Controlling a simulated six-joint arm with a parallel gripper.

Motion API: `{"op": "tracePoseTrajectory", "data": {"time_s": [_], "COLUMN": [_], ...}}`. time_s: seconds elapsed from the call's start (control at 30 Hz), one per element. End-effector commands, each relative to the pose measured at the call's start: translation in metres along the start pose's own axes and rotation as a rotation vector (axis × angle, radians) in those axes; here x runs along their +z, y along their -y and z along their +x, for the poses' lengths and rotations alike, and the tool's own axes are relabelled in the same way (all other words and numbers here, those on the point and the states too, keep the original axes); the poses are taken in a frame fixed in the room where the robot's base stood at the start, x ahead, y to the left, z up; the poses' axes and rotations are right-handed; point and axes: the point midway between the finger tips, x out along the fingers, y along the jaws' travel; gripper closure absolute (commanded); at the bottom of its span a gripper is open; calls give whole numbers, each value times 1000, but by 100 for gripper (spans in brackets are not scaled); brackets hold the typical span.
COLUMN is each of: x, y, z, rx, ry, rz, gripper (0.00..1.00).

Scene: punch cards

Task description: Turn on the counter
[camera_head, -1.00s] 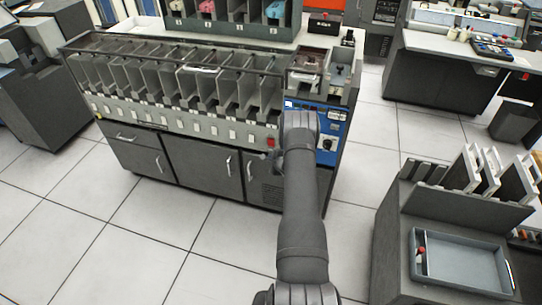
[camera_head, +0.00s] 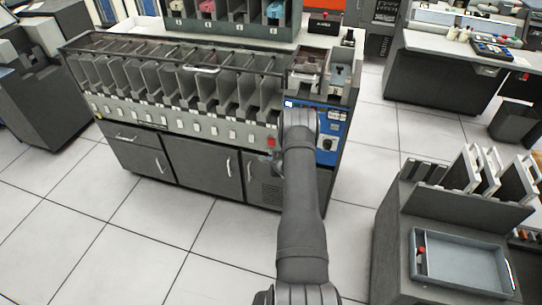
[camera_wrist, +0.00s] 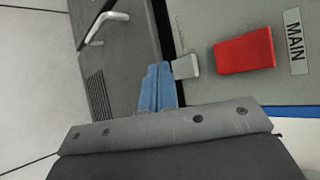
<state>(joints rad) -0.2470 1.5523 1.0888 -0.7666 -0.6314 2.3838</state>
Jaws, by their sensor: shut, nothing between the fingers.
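The machine has a blue control panel (camera_head: 331,128) at its right end, with a small lit display (camera_head: 289,104) and a dark knob (camera_head: 328,144). I cannot tell which part is the counter. A red switch (camera_head: 271,142) sits left of my arm. In the wrist view the red switch (camera_wrist: 244,52) lies beside a "MAIN" label (camera_wrist: 295,41). A small pale grey block (camera_wrist: 186,67) is between the red switch and my gripper (camera_wrist: 158,68). My gripper's blue fingers are shut and empty, close to this block; contact cannot be told. My arm hides part of the blue panel.
Card pockets (camera_head: 180,80) line the machine's top, above a row of pale paddles. Cabinet doors (camera_head: 203,161) with handles are below; one handle (camera_wrist: 104,27) shows in the wrist view. A cart (camera_head: 405,245) with a tray stands at right. Floor between is clear.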

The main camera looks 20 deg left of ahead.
Motion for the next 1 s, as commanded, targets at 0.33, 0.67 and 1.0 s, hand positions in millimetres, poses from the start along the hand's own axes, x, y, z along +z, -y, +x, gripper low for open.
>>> {"op": "tracePoseTrajectory", "data": {"time_s": [0.33,0.67,1.0], "x": [14,25,25], "y": [-14,-25,-25], "z": [-19,-35,-34], "rx": [2,0,0], "ry": [0,0,0], "rz": [0,0,0], "gripper": [100,100,100]}}
